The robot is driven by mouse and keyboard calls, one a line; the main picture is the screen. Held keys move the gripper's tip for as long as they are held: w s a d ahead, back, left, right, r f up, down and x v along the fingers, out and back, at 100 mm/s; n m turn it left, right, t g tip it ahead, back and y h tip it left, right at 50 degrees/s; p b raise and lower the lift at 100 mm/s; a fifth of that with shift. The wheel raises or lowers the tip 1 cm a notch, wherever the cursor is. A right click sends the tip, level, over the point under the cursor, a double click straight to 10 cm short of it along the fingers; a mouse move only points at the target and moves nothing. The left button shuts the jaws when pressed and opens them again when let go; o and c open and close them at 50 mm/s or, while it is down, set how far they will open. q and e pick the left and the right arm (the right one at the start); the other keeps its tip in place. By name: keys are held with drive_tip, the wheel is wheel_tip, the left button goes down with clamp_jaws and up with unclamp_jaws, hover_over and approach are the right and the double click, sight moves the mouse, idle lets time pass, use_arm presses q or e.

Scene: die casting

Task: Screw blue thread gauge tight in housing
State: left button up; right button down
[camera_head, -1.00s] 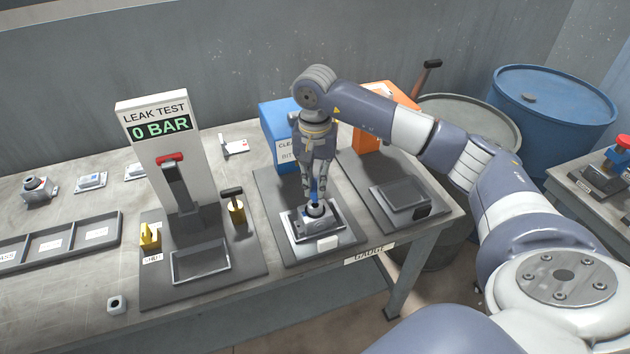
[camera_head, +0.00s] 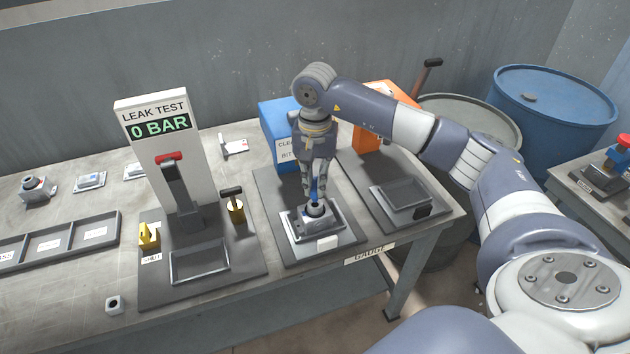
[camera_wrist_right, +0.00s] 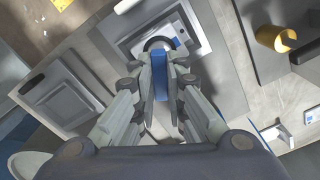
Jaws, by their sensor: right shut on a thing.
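The blue thread gauge (camera_head: 315,188) stands upright between the fingers of my right gripper (camera_head: 314,190), which is shut on it. Its lower end meets the round port of the grey housing (camera_head: 314,210); how deep it sits cannot be told. The housing rests in a fixture (camera_head: 325,238) on a dark mat. In the right wrist view the blue gauge (camera_wrist_right: 160,78) shows between the fingertips (camera_wrist_right: 160,80), with the housing's dark round opening (camera_wrist_right: 158,44) beyond it. My left gripper is not in view.
A blue box (camera_head: 278,125) and an orange box (camera_head: 370,140) stand behind.

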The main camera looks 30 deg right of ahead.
sight(315, 185)
drive_tip(key=shift+f, duration=0.15)
drive_tip(key=shift+f+b, duration=0.35)
drive_tip(key=shift+b, duration=0.1)
drive_tip(key=shift+f+b, duration=1.05)
drive_tip(key=shift+f, duration=0.15)
drive_tip(key=c, duration=1.5)
unclamp_jaws()
drive_tip(key=shift+c, duration=0.2)
wheel_tip(315, 185, up, 12)
